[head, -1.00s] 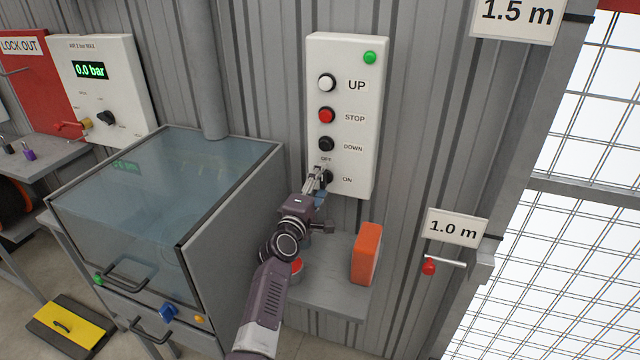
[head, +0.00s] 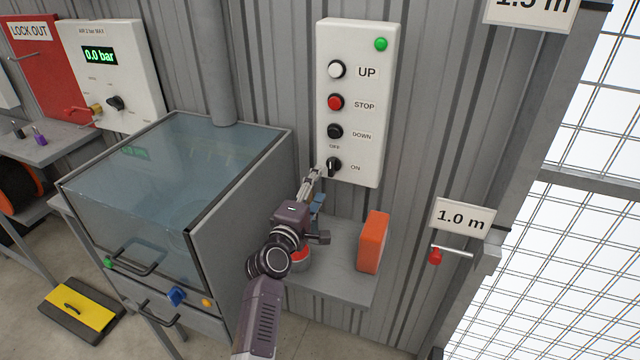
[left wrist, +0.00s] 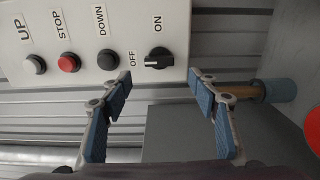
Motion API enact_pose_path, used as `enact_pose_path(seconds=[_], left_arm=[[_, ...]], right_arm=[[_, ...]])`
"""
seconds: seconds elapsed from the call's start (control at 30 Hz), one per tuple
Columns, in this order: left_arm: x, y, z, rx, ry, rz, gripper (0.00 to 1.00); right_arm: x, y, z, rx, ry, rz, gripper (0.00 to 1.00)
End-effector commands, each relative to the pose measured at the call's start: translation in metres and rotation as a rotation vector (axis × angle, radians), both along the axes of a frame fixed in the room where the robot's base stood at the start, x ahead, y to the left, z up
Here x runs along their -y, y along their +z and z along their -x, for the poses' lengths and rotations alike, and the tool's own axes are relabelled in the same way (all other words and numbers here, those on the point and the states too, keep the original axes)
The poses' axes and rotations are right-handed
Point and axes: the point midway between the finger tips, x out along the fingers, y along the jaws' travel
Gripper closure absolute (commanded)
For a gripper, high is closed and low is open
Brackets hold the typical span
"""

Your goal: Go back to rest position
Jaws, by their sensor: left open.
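The white control panel (head: 362,100) is on the corrugated wall, with UP, STOP and DOWN buttons and a black OFF/ON knob (head: 333,167) at its bottom. In the left wrist view the knob (left wrist: 159,61) shows clear of the fingers, its grip bar lying in line with the OFF label. My left gripper (head: 316,174) is just below and left of the knob in the head view. Its blue-padded fingers are spread and empty in the left wrist view (left wrist: 160,88). My right gripper is not in view.
A grey shelf (head: 335,285) below the panel holds an orange block (head: 373,242) and a partly hidden red-topped item (head: 299,254). A clear-lidded cabinet (head: 175,165) stands to the left. A red-handled lever (head: 436,256) is at the right.

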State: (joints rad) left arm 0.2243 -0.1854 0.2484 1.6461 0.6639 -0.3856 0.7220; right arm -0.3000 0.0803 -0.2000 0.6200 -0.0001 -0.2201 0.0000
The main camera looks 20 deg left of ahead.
Motion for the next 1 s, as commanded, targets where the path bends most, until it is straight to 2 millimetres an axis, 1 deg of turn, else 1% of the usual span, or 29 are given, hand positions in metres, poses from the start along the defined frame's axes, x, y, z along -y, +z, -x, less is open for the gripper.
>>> enact_pose_path(seconds=[0.33,0.4,0.47,0.57,0.6,0.67,0.7,0.77,0.8,0.9,1.0], left_arm=[[0.001,-0.001,0.001,-0.004,-0.003,-0.007,0.45],[0.005,-0.009,0.008,-0.025,-0.023,-0.052,0.45],[0.012,-0.022,0.021,-0.064,-0.061,-0.135,0.45],[0.030,-0.058,0.060,-0.172,-0.168,-0.356,0.45],[0.038,-0.076,0.081,-0.226,-0.225,-0.463,0.45],[0.048,-0.103,0.117,-0.309,-0.317,-0.623,0.45],[0.053,-0.120,0.142,-0.365,-0.379,-0.726,0.45],[0.057,-0.142,0.181,-0.442,-0.473,-0.868,0.45],[0.058,-0.155,0.207,-0.491,-0.531,-0.952,0.45],[0.057,-0.175,0.260,-0.585,-0.657,-1.109,0.45],[0.053,-0.186,0.302,-0.656,-0.757,-1.220,0.45]], right_arm=[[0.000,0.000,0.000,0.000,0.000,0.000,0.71],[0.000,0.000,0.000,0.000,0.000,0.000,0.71],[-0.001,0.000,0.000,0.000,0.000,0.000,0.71],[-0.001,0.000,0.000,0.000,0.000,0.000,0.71],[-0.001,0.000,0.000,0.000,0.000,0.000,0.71],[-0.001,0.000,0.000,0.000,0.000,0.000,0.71],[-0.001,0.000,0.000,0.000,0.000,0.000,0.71],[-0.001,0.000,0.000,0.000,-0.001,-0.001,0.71],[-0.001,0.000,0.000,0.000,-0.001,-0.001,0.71],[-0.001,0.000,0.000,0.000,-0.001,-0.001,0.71],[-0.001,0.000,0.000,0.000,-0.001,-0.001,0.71]])
